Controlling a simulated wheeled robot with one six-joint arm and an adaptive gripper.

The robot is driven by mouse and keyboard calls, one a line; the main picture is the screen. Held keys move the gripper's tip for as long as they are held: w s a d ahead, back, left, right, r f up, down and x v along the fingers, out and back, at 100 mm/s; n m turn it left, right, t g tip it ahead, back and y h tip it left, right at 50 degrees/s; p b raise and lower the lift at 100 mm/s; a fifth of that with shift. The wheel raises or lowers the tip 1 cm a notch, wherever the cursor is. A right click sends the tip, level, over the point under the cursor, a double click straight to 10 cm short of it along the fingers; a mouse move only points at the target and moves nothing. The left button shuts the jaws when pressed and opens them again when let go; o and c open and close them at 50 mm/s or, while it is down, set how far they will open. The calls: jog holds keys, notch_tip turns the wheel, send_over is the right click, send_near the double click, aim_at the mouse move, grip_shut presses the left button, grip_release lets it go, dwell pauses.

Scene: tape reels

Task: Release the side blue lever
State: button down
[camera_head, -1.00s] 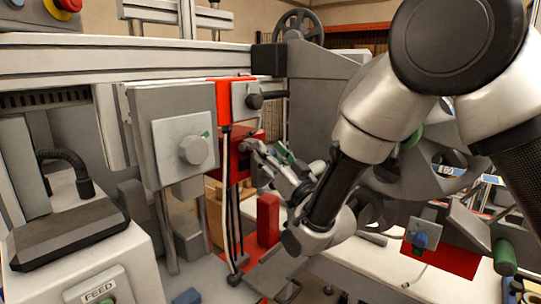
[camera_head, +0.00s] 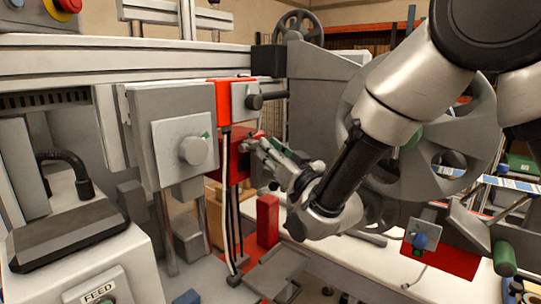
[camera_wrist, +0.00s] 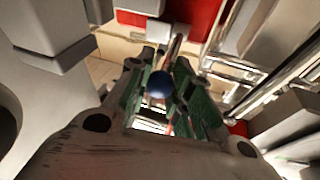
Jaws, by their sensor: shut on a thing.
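My gripper (camera_head: 258,147) reaches in from the right to the front of a red box (camera_head: 238,160) on the machine. In the wrist view, its green-padded fingers (camera_wrist: 160,78) are shut on the blue ball knob (camera_wrist: 159,85) of the side lever. A thin rod runs from behind the knob toward a white and red part at the top of that view. In the head view, the fingers hide the blue knob, and the lever's exact angle cannot be told.
A grey box with a round knob (camera_head: 193,151) stands left of the red box. A red block (camera_head: 267,220) stands below my gripper. A large grey reel (camera_head: 440,150) is behind my arm. Another blue knob (camera_head: 420,241) sits on a small panel at lower right.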

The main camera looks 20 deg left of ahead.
jog(key=shift+a+r+n+g+h, duration=0.2)
jog(key=shift+r+n+g+h, duration=0.2)
jog(key=shift+r+g+h, duration=0.6)
jog(key=shift+w+a+r+g+h, duration=0.1)
jog(key=shift+a+r+g+h, duration=0.15)
jog(key=shift+r, duration=0.25)
jog(key=shift+w+a+r+g+h, duration=0.15)
jog(key=shift+r+h, duration=0.1)
jog(key=shift+r, duration=0.2)
jog(key=shift+w+a+r, duration=0.1)
jog(key=shift+a+r, duration=0.15)
jog(key=shift+r, duration=0.25)
jog(key=c, duration=1.2)
grip_release()
jog(key=shift+n, duration=0.3)
jog(key=shift+c, duration=0.2)
jog(key=shift+f, duration=0.1)
